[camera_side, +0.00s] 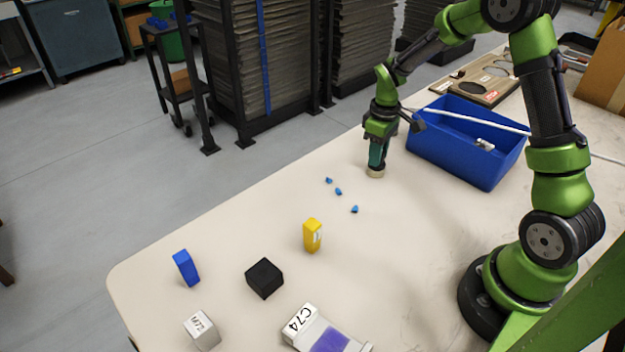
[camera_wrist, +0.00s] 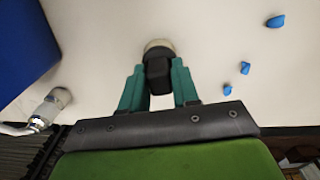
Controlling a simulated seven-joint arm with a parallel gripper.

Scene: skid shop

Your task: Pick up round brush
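The round brush (camera_wrist: 158,45) has a dark handle and a pale round end. In the wrist view it sits between the two teal fingers of my gripper (camera_wrist: 158,70), which press against both sides of the handle. In the side view my gripper (camera_side: 376,156) points straight down over the brush, and only the pale end (camera_side: 375,173) shows below the fingers. The brush looks upright and at table level; I see no clear gap under it. Most of the handle is hidden by the fingers in the side view.
A blue bin (camera_side: 440,150) stands just right of my gripper. Several small blue pieces (camera_side: 338,191) lie nearby. A yellow block (camera_side: 312,235), black cube (camera_side: 264,278), blue block (camera_side: 186,267), grey block (camera_side: 202,330) and C74 box (camera_side: 305,318) stand toward the front of the table.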

